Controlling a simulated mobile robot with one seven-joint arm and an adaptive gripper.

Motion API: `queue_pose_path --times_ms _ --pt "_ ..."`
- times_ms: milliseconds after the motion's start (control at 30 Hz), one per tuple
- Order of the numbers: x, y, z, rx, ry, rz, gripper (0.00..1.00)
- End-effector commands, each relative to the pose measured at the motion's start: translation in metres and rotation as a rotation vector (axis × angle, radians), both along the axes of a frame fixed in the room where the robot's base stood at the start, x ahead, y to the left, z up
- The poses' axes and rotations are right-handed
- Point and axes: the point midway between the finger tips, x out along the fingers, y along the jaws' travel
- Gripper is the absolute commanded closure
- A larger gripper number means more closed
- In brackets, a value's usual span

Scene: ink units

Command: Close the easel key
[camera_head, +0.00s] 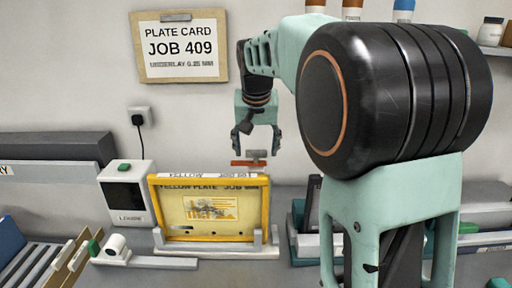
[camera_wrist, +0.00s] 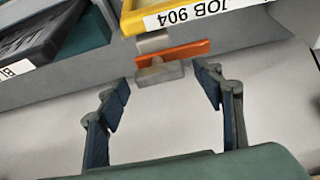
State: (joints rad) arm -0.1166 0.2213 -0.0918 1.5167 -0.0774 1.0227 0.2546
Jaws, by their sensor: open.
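The easel key appears to be the orange bar with a grey block (camera_head: 249,163) at the top of the easel; the bar also shows in the wrist view (camera_wrist: 185,50). It lies crosswise just behind the top edge of the yellow plate frame (camera_head: 265,212), whose label edge shows in the wrist view (camera_wrist: 190,14). My gripper (camera_head: 256,142) is open and hangs just above the key, pointing down. In the wrist view its fingers (camera_wrist: 163,80) stand apart on both sides of the grey block, with gaps and no clear contact.
A small white device with a green button (camera_head: 126,194) stands left of the frame. The easel base (camera_head: 216,248) runs under it. Dark trays (camera_head: 308,240) lie to the right, partly behind my arm. A plate card (camera_head: 181,46) hangs on the wall behind.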

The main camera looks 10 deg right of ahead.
Motion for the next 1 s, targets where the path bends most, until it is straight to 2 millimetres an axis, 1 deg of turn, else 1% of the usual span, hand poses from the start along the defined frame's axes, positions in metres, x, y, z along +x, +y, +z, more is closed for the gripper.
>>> queue_pose_path --times_ms 133,167,700,867,1000 --pt "0.0 0.0 0.0 0.0 0.0 0.0 0.39" --pt "0.0 0.0 0.0 0.0 0.0 0.0 0.41" --pt "0.0 0.0 0.001 0.0 -0.001 0.0 1.0" --pt "0.0 -0.003 0.001 -0.001 -0.001 0.001 1.0" --pt "-0.001 -0.014 0.001 -0.001 0.0 0.005 1.0"
